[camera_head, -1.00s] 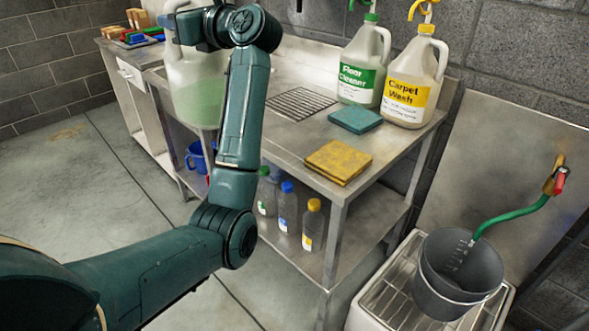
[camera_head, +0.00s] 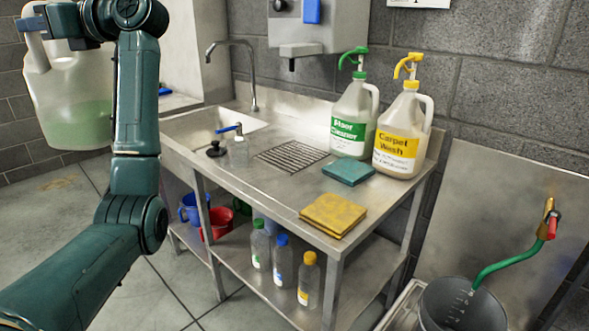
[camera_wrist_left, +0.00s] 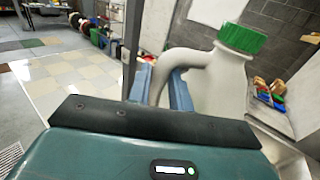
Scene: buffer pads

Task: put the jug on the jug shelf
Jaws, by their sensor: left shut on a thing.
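A large translucent jug (camera_head: 68,98) with pale green liquid hangs at the upper left of the head view, left of the metal table. My left gripper (camera_head: 38,24) is shut on its handle. In the left wrist view the jug (camera_wrist_left: 218,84) shows a green cap, and the blue fingers of the left gripper (camera_wrist_left: 160,88) are around the handle. The jug looks roughly upright and clear of the table. No shelf is marked as the jug shelf; the table's lower shelf (camera_head: 362,268) shows. My right gripper is not in view.
Floor Cleaner (camera_head: 350,130) and Carpet Wash (camera_head: 400,145) jugs stand at the table's back right. A teal pad (camera_head: 348,171) and yellow pads (camera_head: 333,214) lie in front. Several small bottles (camera_head: 282,262) stand below. A grey bucket (camera_head: 460,305) is at lower right.

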